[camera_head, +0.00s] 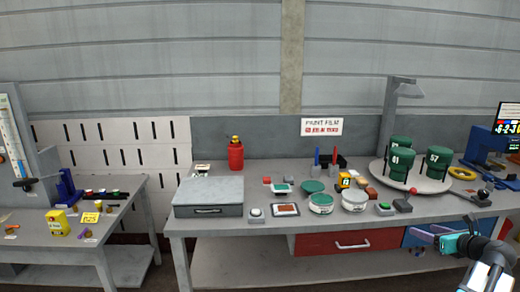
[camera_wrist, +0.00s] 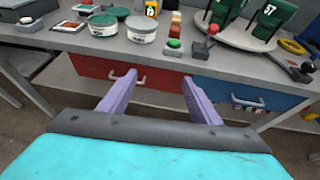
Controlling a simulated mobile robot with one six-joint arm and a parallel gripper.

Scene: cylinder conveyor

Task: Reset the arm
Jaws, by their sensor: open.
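My gripper (camera_wrist: 158,92) is open and empty in the wrist view. Its two purple fingers stand apart, with nothing between them, in front of the bench's drawers. In the head view my gripper (camera_head: 432,234) is at the lower right, in front of the bench's front edge and beside the blue drawer. My arm reaches in from the bottom right corner. The gripper touches nothing that I can see.
The workbench (camera_head: 270,230) holds a grey box (camera_head: 209,196), tins (camera_head: 355,201), and a round turntable (camera_head: 378,177) with green numbered cylinders (camera_head: 401,163). A red drawer (camera_head: 330,243) is shut below. A second table (camera_head: 30,245) stands left. Floor space lies before the bench.

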